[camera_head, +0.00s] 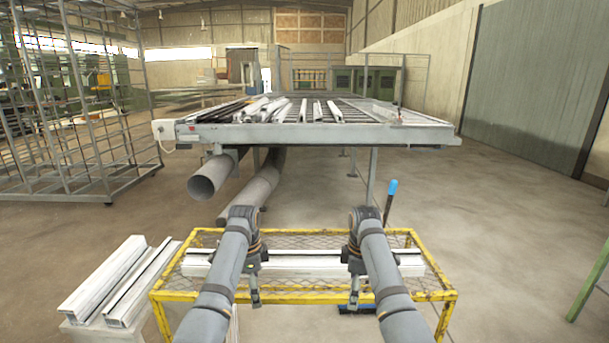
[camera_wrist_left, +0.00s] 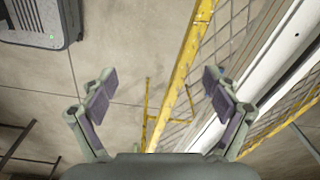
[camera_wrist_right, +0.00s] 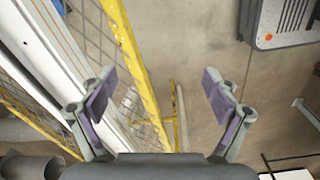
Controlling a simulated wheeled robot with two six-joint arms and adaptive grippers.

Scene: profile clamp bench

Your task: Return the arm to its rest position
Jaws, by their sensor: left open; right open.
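A pale metal profile (camera_head: 305,265) lies lengthwise across the yellow mesh-topped bench (camera_head: 300,233). My left gripper (camera_head: 255,291) hangs pointing down near the bench's left part, in front of the profile. In the left wrist view its jaws (camera_wrist_left: 158,85) are apart with only the yellow frame and floor behind them. My right gripper (camera_head: 354,295) hangs down near the right part, also empty. In the right wrist view its jaws (camera_wrist_right: 156,86) are apart. The profile also shows beside the jaws in both wrist views (camera_wrist_left: 262,75) (camera_wrist_right: 62,62). My forearms hide parts of the profile.
A blue-handled bar (camera_head: 391,190) rises behind the bench's right side. A blue piece (camera_head: 357,309) shows at its front edge. More profiles (camera_head: 105,280) lie on a stand at left. A roller table (camera_head: 320,133) with profiles stands behind. Floor at right is mostly clear.

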